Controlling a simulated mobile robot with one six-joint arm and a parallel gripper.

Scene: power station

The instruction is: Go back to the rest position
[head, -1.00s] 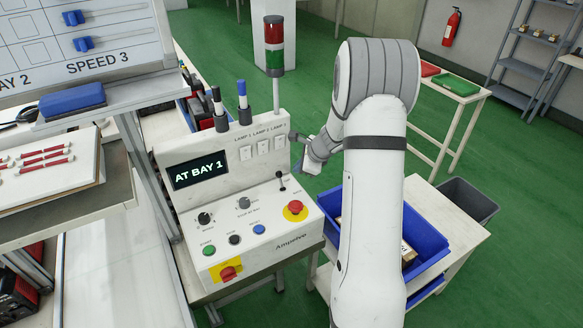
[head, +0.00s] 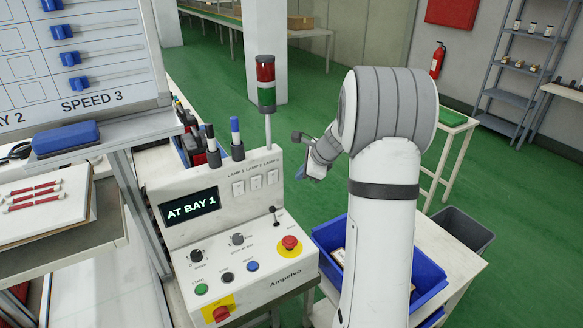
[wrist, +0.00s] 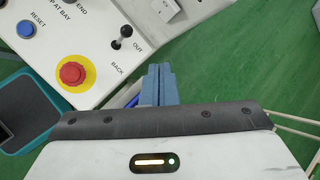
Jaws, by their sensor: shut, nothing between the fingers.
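My gripper shows in the wrist view (wrist: 160,84) with its two blue-grey fingers pressed together and nothing between them. In the head view the end of my arm (head: 316,160) is raised behind the right side of the control panel (head: 232,272), apart from it; the fingers are hard to make out there. The panel's screen (head: 189,206) reads AT BAY 1. A red stop button on a yellow ring (wrist: 72,73) and the OUT/BACK lever (wrist: 122,40) lie to the left of my fingers in the wrist view.
A blue bin (head: 424,268) stands on a white table behind my arm. A dark grey bin (head: 455,232) is on the floor at right. A red-green signal lamp (head: 266,85) rises behind the panel. A whiteboard (head: 85,55) stands at left. Green floor is open beyond.

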